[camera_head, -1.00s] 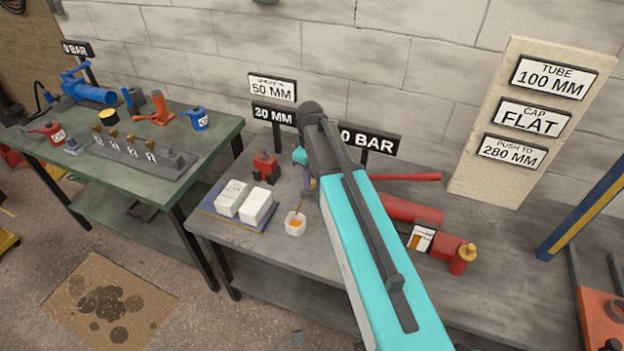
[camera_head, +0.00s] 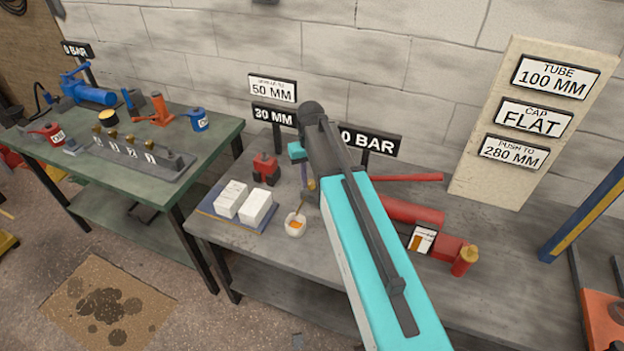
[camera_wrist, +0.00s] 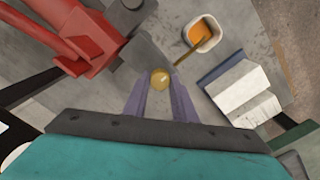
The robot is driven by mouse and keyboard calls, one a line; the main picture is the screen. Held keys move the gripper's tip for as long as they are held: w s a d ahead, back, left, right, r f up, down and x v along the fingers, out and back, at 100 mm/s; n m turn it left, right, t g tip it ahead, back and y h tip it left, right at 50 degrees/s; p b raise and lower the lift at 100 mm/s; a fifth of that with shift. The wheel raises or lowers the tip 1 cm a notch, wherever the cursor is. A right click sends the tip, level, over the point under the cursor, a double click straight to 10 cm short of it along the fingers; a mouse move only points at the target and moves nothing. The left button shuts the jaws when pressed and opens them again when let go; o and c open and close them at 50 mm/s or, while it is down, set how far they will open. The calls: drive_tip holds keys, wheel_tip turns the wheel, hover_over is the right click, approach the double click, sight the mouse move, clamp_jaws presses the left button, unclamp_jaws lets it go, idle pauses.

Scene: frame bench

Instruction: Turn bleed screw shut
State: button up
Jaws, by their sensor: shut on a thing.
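My gripper (camera_wrist: 160,95) has two purple fingers, shut on a round brass knob at their tips, which looks like the bleed screw (camera_wrist: 160,78). The brass knob (camera_head: 311,185) also shows beside a finger in the head view, just above the grey bench. My arm hides its surroundings there. I cannot tell from the frames how far the screw is turned. A red hand pump (camera_head: 411,210) with a long red lever lies on the bench to the right, partly behind my arm. Red pump parts (camera_wrist: 85,30) show left of the fingers in the wrist view.
A white cup (camera_head: 295,225) with orange contents and a brush stands close left of my gripper. Two white blocks (camera_head: 257,207) lie on a blue mat, with a small red jack (camera_head: 265,168) behind. Signs reading 30 MM (camera_head: 273,115) and 0 BAR (camera_head: 370,141) stand behind.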

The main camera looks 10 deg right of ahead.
sight(310, 182)
drive_tip(key=shift+s+f, duration=0.1)
drive_tip(key=shift+s, duration=0.05)
drive_tip(key=o, duration=1)
drive_tip(key=shift+o, duration=0.2)
drive_tip(key=shift+w+r+b, duration=0.2)
drive_tip(key=shift+r+b, duration=0.1)
drive_tip(key=shift+r, duration=0.85)
wheel_tip(310, 182, up, 12)
drive_tip(key=b, duration=0.2)
drive_tip(key=shift+f, duration=0.2)
drive_tip(key=shift+s+r, duration=0.1)
